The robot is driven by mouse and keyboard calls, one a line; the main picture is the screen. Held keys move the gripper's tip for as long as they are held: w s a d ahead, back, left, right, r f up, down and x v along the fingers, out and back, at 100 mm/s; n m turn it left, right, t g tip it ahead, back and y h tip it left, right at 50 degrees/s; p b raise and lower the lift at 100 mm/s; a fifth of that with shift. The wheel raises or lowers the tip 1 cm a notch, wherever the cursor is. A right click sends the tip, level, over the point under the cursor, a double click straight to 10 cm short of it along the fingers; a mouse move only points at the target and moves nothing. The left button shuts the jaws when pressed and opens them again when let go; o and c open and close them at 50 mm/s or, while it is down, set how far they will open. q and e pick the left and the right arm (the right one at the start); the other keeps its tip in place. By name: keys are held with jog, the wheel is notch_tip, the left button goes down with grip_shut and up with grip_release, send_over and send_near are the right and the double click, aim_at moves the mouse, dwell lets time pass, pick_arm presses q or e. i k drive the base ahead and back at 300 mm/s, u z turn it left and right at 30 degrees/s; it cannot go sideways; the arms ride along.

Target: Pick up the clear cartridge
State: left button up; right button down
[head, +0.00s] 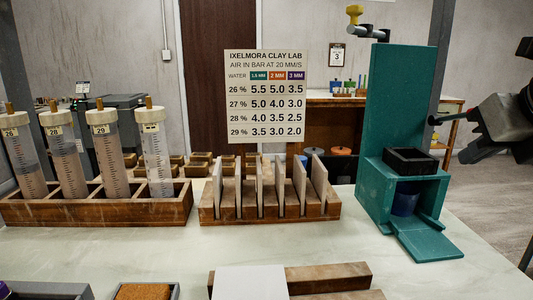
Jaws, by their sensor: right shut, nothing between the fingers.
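Several clear, tube-like cartridges with cream caps and brown tops stand in a wooden rack (95,211) at the left. Three have labels that read 26 (25,160), 28 (66,160) and 29 (110,160). The rightmost cartridge (157,165) has a small label I cannot read; it looks the most see-through in its upper part. Their lower ends are hidden by the rack's front wall. My right gripper (434,121) is shut and empty at the right edge, beside the teal stand and far from the cartridges. My left gripper is not in view.
A teal stand (402,100) with a black tray (410,161) and a blue cup (405,203) is at right. A slotted wooden rack (270,208) holds upright grey plates. A printed chart (265,95) stands behind.

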aim_at(105, 140)
jog(key=z, duration=0.1)
jog(key=k, duration=1)
jog(key=u, duration=0.1)
